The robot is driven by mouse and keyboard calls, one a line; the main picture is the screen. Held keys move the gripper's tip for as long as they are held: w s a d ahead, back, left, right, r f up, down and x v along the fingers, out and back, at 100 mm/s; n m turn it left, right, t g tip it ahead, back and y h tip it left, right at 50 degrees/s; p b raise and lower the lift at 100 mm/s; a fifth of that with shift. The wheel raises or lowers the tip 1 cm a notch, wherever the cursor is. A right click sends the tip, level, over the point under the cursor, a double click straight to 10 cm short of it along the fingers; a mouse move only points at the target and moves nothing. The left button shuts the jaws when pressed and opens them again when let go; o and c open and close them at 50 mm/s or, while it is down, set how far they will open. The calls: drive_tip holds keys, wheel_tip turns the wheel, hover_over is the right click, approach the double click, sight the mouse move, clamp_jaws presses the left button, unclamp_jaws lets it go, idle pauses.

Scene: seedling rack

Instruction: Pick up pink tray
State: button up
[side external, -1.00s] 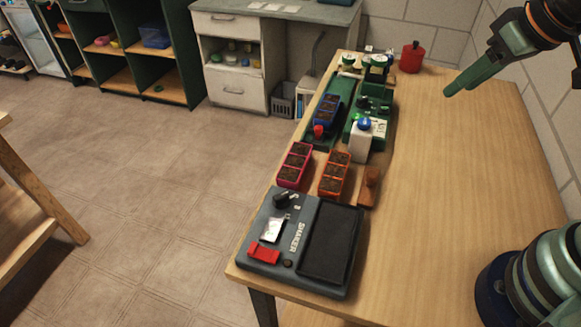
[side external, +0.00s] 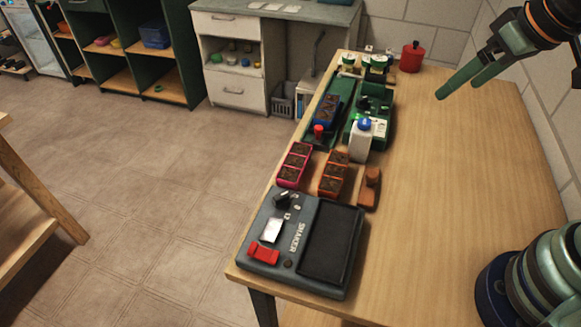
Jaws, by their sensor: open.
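The pink tray (side external: 283,178) holds soil-filled cells and sits on the wooden table near its left edge, just behind the shaker. My gripper (side external: 455,92) is open and empty. It hangs above the right part of the table, well up and to the right of the pink tray, with its green fingers pointing down and left. Nothing hides the tray.
An orange tray (side external: 331,187) stands close to the right of the pink one, with a brown wooden block (side external: 370,187) beside it. The grey shaker (side external: 247,235) lies in front. A blue tray (side external: 325,112), white bottle (side external: 360,145) and red canister (side external: 412,58) stand behind.

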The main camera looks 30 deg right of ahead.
drive_tip(key=w+a+n+g, duration=0.2)
drive_tip(key=w+a+n, duration=0.2)
drive_tip(key=w+n, duration=0.25)
drive_tip(key=n+g, duration=0.4)
drive_tip(key=n, duration=1.7)
hover_over(294, 162)
wheel_tip(294, 162, down, 13)
drive_tip(key=shift+m, duration=0.25)
wheel_tip(294, 162, down, 12)
drive_tip(key=shift+r, duration=0.1)
clamp_jaws()
drive_tip(key=shift+r, duration=0.1)
